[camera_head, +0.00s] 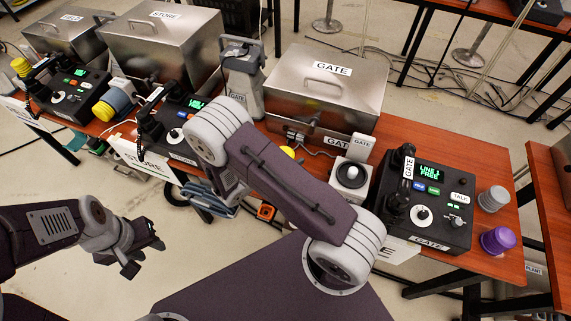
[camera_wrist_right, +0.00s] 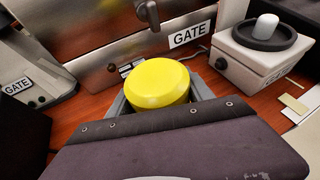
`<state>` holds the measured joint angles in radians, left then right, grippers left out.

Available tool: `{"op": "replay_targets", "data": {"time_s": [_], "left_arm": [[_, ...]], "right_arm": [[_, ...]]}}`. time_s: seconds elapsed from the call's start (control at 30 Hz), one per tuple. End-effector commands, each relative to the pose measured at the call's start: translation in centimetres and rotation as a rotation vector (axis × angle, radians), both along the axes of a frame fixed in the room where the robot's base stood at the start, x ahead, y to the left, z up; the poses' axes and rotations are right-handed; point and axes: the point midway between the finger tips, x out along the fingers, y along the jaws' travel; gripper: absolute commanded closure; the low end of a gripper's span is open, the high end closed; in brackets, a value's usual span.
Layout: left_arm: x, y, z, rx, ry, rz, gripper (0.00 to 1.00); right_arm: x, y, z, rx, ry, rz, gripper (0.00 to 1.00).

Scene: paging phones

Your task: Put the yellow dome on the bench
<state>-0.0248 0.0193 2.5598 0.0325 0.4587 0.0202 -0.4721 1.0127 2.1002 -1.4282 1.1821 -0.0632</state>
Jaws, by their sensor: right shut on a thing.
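The yellow dome (camera_wrist_right: 160,83) is in my right gripper (camera_wrist_right: 158,98), whose grey fingers show on both sides of it in the right wrist view. In the head view only a sliver of the dome (camera_head: 288,151) shows past my right arm, which hides the right gripper there. The dome is by the front of the GATE metal box, left of the joystick box. I cannot tell whether it touches the bench. The bench (camera_head: 483,258) has a reddish-brown wooden top. My left gripper (camera_head: 143,254) is open and empty, low in front of the bench's left part.
The GATE metal box (camera_head: 328,90), joystick box (camera_head: 351,179) and GATE phone console (camera_head: 427,200) stand on the bench. A grey cup-like piece (camera_head: 492,199) and a purple one (camera_head: 497,240) sit right of the console. Bare wood shows near the right end.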

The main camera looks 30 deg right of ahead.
Motion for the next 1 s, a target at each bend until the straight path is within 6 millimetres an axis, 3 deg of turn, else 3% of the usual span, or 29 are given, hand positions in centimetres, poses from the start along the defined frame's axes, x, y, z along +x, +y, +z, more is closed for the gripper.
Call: {"op": "replay_targets", "data": {"time_s": [0.1, 0.23, 0.47, 0.87, 0.9, 0.93, 1.0], "left_arm": [[0.0, 0.0, -0.2, 0.000, 0.000, 0.000, 0.64], [0.0, 0.0, -0.2, 0.000, 0.000, 0.000, 0.64], [0.0, 0.0, -1.0, 0.000, 0.000, 0.000, 0.64], [0.0, 0.0, -1.3, 0.000, 0.000, 0.000, 0.64], [0.0, 0.0, -1.2, 0.000, 0.000, 0.000, 0.64], [0.0, 0.0, -1.2, 0.000, 0.000, 0.000, 0.64], [0.0, 0.0, -1.2, 0.000, 0.000, 0.000, 0.64]], "right_arm": [[1.2, 0.0, -0.8, 0.000, 0.000, 0.000, 0.83], [1.5, 0.0, -1.0, 0.000, 0.001, 0.002, 0.83], [1.4, 0.0, -4.6, -0.001, 0.001, 0.002, 0.83], [1.4, 0.0, -5.3, 0.000, 0.001, 0.001, 0.83], [1.4, 0.0, -5.1, 0.000, 0.001, 0.001, 0.29], [1.4, 0.0, -5.1, 0.000, 0.001, 0.001, 0.21], [1.4, 0.0, -5.1, 0.000, 0.001, 0.001, 0.19]]}}
